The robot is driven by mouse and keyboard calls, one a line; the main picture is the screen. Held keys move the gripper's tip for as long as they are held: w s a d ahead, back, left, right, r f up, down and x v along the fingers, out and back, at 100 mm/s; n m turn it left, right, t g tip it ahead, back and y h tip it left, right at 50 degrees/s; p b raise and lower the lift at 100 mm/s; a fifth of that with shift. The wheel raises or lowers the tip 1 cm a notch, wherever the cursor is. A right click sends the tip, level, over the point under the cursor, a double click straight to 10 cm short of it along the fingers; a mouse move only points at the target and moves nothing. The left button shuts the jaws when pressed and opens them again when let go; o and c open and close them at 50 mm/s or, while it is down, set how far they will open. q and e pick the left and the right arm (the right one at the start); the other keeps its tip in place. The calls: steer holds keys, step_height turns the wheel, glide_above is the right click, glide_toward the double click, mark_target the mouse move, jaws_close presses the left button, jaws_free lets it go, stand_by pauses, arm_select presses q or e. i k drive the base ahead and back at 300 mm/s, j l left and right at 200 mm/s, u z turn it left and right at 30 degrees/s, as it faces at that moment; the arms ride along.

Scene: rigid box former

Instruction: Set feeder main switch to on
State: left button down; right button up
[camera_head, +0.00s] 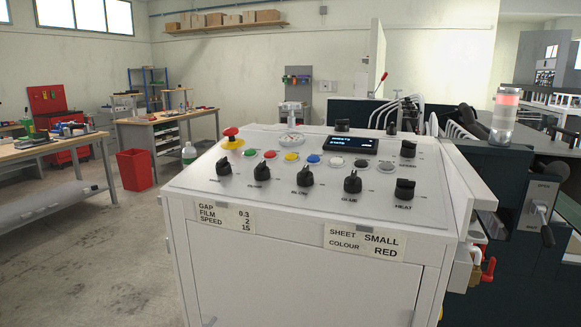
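The control console (320,205) stands in front of me with a sloped white top. Another black knob (407,149) sits at the upper right. A red-handled part (488,268) is on the console's right side. A lever (545,212) under an OPEN label is on the machine at right. I cannot tell which control is the feeder main switch, nor its position. Neither gripper is in view.
The panel also has a red emergency stop (232,135), several coloured buttons, a gauge (291,140) and a lit display (351,144).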

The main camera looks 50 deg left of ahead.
mark_target(223, 168)
steer(key=u, duration=1.4)
